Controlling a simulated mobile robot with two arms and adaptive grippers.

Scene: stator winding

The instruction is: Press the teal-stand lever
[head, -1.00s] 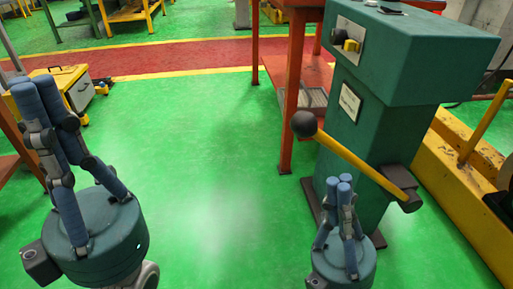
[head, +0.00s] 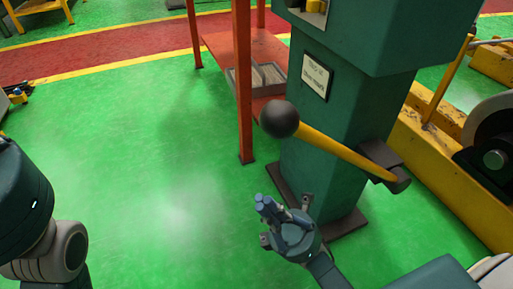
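The teal stand (head: 330,130) rises at the right of the head view. Its lever (head: 335,145) is a yellow bar with a black ball knob (head: 280,119) at its left end. The bar slopes down to the right to a dark pivot block (head: 388,163) on the stand's side. My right gripper (head: 268,212) is below the knob in the picture, apart from the lever. Its blue fingers look bunched and foreshortened, so I cannot tell whether it is open. Of my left arm only a part shows at the left edge; its fingers are out of view.
A red-orange frame (head: 243,80) with a shelf holding a grey tray (head: 257,77) stands left of the stand. A yellow machine base (head: 440,165) with a dark wheel lies to the right. The green floor (head: 150,150) at the left and middle is clear.

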